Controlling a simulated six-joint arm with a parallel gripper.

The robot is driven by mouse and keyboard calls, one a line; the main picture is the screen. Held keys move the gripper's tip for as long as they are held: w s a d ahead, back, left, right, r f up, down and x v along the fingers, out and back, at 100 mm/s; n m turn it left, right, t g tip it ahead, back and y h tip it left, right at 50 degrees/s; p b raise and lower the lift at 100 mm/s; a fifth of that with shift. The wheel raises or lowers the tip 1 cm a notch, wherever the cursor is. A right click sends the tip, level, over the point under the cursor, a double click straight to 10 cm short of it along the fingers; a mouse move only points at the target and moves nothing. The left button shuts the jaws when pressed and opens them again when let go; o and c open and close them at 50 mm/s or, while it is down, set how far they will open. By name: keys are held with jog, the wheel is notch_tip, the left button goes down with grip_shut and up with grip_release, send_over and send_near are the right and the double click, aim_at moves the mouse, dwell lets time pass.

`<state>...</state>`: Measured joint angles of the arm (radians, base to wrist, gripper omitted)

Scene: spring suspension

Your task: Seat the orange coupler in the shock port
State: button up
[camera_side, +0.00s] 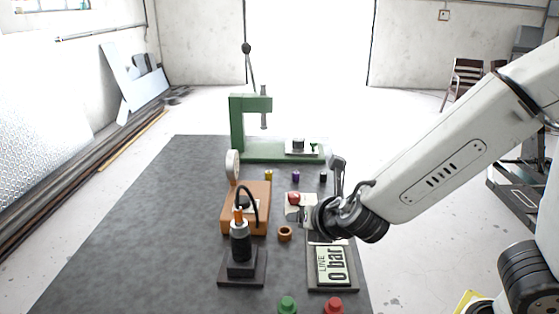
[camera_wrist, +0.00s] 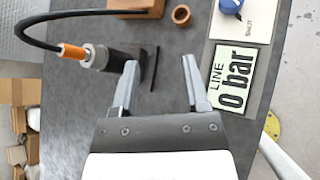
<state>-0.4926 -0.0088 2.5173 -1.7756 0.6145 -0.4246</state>
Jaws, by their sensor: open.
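The orange coupler (camera_side: 239,213) is at the top of the shock (camera_side: 240,246), a dark cylinder upright on a black base, with a black hose (camera_side: 256,205) arching from it. In the wrist view the coupler (camera_wrist: 72,52) lines up with the metal-topped end of the shock (camera_wrist: 112,61). I cannot tell whether it is fully seated in the port. My gripper (camera_wrist: 160,70) is open with nothing between its jaws. Its left finger overlaps the shock's lower part in the picture; contact cannot be judged. In the side view my wrist is right of the shock and the jaws are unclear.
A blue knob (camera_wrist: 230,5) is beyond the display. A green press (camera_side: 238,125) stands behind. The mat's left is clear.

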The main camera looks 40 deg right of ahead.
jog(key=s+d+f+m+g, duration=0.2)
jog(key=m, duration=0.3)
jog(key=s+d+f+m+g, duration=0.2)
jog(key=d+m, duration=0.1)
jog(key=m, duration=0.2)
jog(key=s+d+f+m+g, duration=0.2)
jog(key=m, duration=0.3)
jog(key=shift+s+d+f+g, duration=0.1)
jog(key=shift+d+f+g, duration=0.05)
jog(key=shift+g, duration=0.15)
jog(key=m, duration=0.2)
jog(key=s+m, duration=0.1)
jog(key=m, duration=0.1)
jog(key=shift+d+f+g+y, duration=0.15)
jog(key=shift+f+g+y, duration=0.15)
jog(key=shift+f+g, duration=0.1)
jog(key=m, duration=0.2)
jog(key=m+y, duration=0.1)
jog(key=shift+s+d+f+m+g, duration=0.1)
jog(key=shift+s+f+m+g, duration=0.2)
jog(key=shift+m, duration=0.1)
jog(key=m, duration=0.3)
jog(key=shift+f+y, duration=0.1)
jog(key=shift+y, duration=0.3)
jog(key=shift+d+m+y, duration=0.1)
jog(key=shift+m+y, duration=0.2)
jog(key=shift+m, duration=1)
